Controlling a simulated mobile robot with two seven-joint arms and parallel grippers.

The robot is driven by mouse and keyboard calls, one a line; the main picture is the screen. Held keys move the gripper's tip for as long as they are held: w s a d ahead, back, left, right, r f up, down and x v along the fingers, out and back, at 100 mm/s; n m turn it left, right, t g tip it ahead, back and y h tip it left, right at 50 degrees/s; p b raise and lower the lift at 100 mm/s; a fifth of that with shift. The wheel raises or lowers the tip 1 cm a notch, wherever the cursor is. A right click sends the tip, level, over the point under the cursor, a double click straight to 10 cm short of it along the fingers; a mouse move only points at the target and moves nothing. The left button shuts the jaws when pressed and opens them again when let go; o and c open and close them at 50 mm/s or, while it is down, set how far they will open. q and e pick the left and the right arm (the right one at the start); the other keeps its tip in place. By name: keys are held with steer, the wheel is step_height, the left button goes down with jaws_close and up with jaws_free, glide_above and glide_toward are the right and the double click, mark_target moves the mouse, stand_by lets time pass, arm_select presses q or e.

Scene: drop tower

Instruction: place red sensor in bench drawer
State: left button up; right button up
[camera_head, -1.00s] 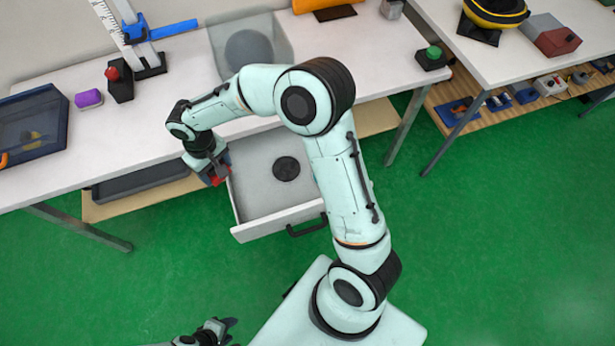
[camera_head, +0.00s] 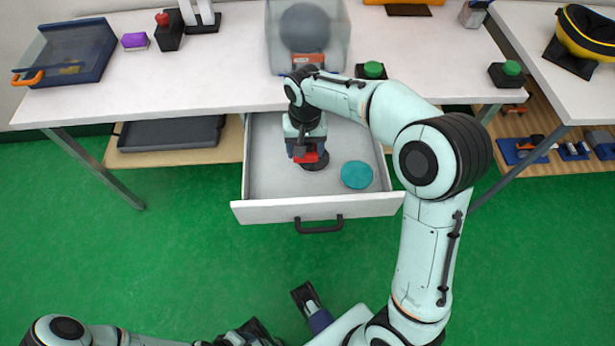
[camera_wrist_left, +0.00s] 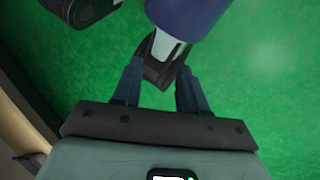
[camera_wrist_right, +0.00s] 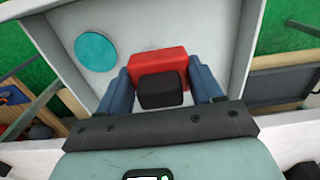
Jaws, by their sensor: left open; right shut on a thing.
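My right gripper (camera_head: 308,152) is shut on the red sensor (camera_head: 312,160), a red block with a dark part. The right wrist view shows the red sensor (camera_wrist_right: 160,62) between the fingers. The sensor is over the open bench drawer (camera_head: 265,212), inside its outline; I cannot tell whether it touches the drawer floor. A teal disc (camera_head: 357,175) lies to the right in the drawer. My left gripper (camera_wrist_left: 160,68) is open, low above the green floor, away from the drawer.
The bench top carries a clear bin (camera_head: 340,45), a green button box (camera_head: 372,71), a purple block (camera_head: 135,41), a red button box (camera_head: 167,32) and a dark blue tray (camera_head: 75,60). A dark tray (camera_head: 170,132) lies on the shelf left of the drawer.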

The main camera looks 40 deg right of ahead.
mark_target(306, 185)
arm_select(q)
steer(key=f+b, duration=0.1)
steer(key=w+f+b, duration=0.1)
steer(key=shift+f+b, duration=0.15)
steer(key=shift+b, duration=0.15)
arm_select(e)
step_height(306, 185, down, 15)
steer(key=shift+f, duration=0.2)
steer(key=shift+f, duration=0.2)
arm_select(q)
steer(key=shift+w+f+t, duration=0.1)
steer(key=shift+t, duration=0.2)
arm_select(e)
steer(key=o, duration=1.1)
steer(key=shift+o, duration=0.2)
steer(key=shift+r, duration=0.4)
step_height(306, 185, up, 12)
steer(key=shift+f+p, duration=0.2)
steer(key=shift+p, duration=1)
arm_select(q)
steer(key=shift+s+r, duration=0.3)
steer(key=shift+r, duration=0.25)
steer(key=shift+s+r, duration=0.25)
steer(key=shift+r, duration=0.25)
steer(key=shift+s, duration=0.1)
arm_select(e)
steer(key=shift+s, duration=0.1)
